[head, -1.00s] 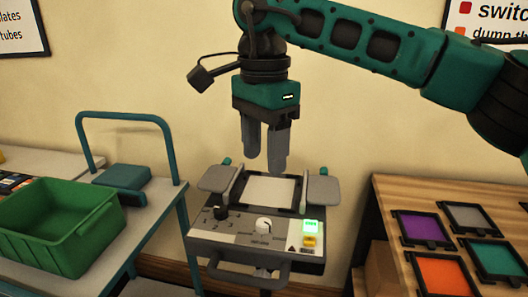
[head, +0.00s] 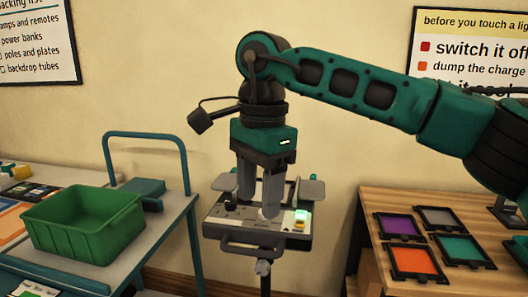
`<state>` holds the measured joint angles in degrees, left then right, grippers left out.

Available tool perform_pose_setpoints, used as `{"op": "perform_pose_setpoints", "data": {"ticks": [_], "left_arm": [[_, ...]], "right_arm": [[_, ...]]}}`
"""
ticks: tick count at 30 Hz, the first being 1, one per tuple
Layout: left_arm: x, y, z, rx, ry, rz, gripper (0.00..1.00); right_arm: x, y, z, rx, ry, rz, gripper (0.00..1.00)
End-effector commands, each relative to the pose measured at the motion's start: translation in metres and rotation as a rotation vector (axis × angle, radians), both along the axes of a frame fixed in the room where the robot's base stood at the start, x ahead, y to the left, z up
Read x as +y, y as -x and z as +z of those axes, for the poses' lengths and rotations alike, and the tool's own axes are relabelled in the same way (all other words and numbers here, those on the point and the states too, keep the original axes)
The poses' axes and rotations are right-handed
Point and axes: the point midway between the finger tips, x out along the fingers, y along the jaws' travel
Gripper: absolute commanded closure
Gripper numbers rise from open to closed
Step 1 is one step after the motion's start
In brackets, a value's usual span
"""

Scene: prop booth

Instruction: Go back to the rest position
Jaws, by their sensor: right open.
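My right gripper (head: 259,188) hangs pointing down in the middle of the head view, its two grey fingers apart with nothing between them. It is in front of and over a grey control box (head: 235,228) on a stand, and its fingers hide part of the box's top and panel. I cannot tell whether the fingertips touch the box. A green light (head: 301,214) glows at the panel's right side. My left gripper is not in view.
A green bin (head: 85,228) stands on a teal-framed cart (head: 170,222) at left. On the right, a wooden table (head: 385,199) holds several framed colour filters, including purple (head: 397,226) and orange (head: 412,260). Signs hang on the wall behind.

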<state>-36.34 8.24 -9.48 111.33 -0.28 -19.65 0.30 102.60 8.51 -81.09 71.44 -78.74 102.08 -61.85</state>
Motion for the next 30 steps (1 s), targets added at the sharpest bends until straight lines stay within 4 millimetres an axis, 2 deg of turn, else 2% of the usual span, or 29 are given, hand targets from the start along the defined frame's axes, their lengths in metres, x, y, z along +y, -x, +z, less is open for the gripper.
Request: {"op": "perform_pose_setpoints", "data": {"ticks": [1,3,9,13,17,20,24,28,30], "left_arm": [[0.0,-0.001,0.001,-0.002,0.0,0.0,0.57],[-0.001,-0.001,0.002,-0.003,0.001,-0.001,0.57],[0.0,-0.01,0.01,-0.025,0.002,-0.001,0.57],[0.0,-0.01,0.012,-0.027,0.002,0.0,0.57],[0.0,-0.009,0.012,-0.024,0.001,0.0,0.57],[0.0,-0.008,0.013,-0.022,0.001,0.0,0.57],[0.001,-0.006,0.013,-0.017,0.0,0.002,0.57],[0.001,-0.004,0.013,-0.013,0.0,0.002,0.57],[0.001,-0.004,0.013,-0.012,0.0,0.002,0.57]], "right_arm": [[0.015,0.01,-0.019,0.065,-0.067,0.006,0.45],[0.033,0.022,-0.032,0.136,-0.16,-0.001,0.45],[0.086,0.064,-0.057,0.401,-0.46,-0.07,0.45],[0.118,0.093,-0.057,0.646,-0.693,-0.181,0.45],[0.137,0.107,-0.042,0.929,-0.92,-0.349,0.45],[0.141,0.105,-0.03,1.155,-1.073,-0.505,0.45],[0.129,0.085,-0.022,1.48,-1.253,-0.762,0.45],[0.103,0.056,-0.031,1.784,-1.382,-1.033,0.45],[0.083,0.039,-0.046,1.946,-1.437,-1.192,0.45]]}}
